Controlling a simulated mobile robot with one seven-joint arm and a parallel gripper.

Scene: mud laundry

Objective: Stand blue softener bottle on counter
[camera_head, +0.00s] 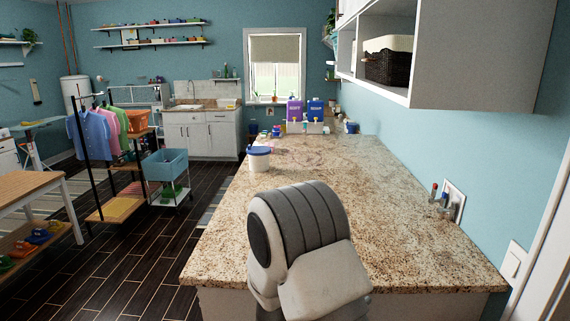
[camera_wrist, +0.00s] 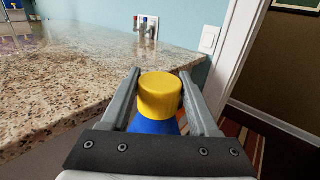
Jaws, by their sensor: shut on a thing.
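In the wrist view, a blue bottle (camera_wrist: 154,127) with a yellow cap (camera_wrist: 160,96) sits between the two fingers of my gripper (camera_wrist: 163,90). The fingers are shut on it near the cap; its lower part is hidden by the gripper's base. The granite counter (camera_wrist: 70,75) lies beyond and to the left of the bottle. In the head view the counter (camera_head: 330,190) runs away from me along the right wall. My arm shows in front of its near edge, while the gripper and held bottle are hidden there.
A white tub with a blue lid (camera_head: 259,158) stands at the counter's left edge. Purple (camera_head: 294,111) and blue (camera_head: 315,111) containers stand at the far end. Red and blue wall taps (camera_head: 440,197) are at the right. A wall cabinet (camera_head: 480,50) overhangs the right side. The counter's middle is clear.

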